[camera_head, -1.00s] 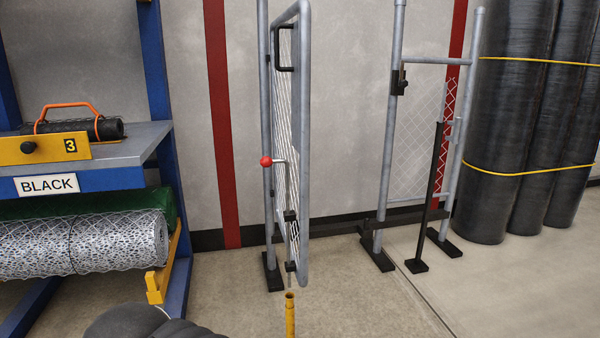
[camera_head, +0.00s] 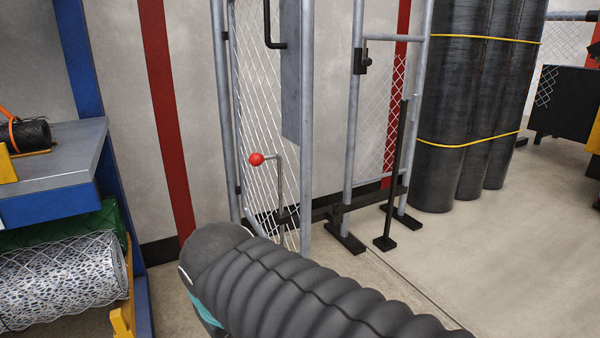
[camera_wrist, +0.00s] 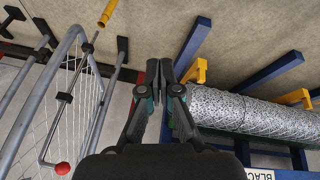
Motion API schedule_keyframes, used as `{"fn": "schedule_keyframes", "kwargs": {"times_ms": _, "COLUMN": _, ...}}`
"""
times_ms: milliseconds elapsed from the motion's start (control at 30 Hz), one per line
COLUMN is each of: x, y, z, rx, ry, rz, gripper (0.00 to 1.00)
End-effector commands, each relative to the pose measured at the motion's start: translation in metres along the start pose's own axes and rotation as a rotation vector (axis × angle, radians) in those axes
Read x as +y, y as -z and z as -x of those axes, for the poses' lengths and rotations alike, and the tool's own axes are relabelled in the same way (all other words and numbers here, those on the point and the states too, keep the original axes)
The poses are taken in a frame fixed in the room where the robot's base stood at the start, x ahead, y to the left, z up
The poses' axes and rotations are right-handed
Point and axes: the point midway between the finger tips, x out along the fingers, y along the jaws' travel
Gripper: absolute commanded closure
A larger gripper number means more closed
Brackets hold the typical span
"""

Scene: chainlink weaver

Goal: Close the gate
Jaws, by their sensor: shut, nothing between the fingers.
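The chain-link gate (camera_head: 262,110) stands swung out from its hinge post, angled towards me. It has a black pull handle (camera_head: 279,44) and a drop rod with a red knob (camera_head: 256,159). The latch post (camera_head: 355,120) stands to the right, apart from the gate's free edge, with a black latch (camera_head: 363,60). In the wrist view, the gate mesh (camera_wrist: 75,115) and red knob (camera_wrist: 62,168) lie left of my gripper (camera_wrist: 163,68). My gripper is shut and empty, clear of the gate; my sleeved arm hides it in the head view.
A blue rack (camera_head: 70,178) with wire rolls (camera_head: 65,275) stands at left, also close to my gripper in the wrist view. A yellow floor tube (camera_wrist: 107,12) is near the gate's lower end. Black rolls (camera_head: 470,110) stand at right. Floor at right is open.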

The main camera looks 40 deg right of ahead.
Motion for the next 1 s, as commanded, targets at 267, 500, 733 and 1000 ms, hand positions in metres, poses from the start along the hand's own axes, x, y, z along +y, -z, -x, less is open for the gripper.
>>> {"fn": "schedule_keyframes", "kwargs": {"times_ms": 267, "x": 0.082, "y": 0.055, "z": -0.014, "rx": -0.271, "ry": -0.386, "rz": 0.104, "gripper": 1.00}}
{"fn": "schedule_keyframes", "kwargs": {"times_ms": 500, "x": 0.142, "y": 0.125, "z": -0.010, "rx": -0.437, "ry": -0.785, "rz": 0.141, "gripper": 1.00}}
{"fn": "schedule_keyframes", "kwargs": {"times_ms": 733, "x": 0.168, "y": 0.198, "z": -0.004, "rx": -0.510, "ry": -1.168, "rz": 0.124, "gripper": 1.00}}
{"fn": "schedule_keyframes", "kwargs": {"times_ms": 1000, "x": 0.167, "y": 0.242, "z": 0.002, "rx": -0.510, "ry": -1.414, "rz": 0.091, "gripper": 1.00}}
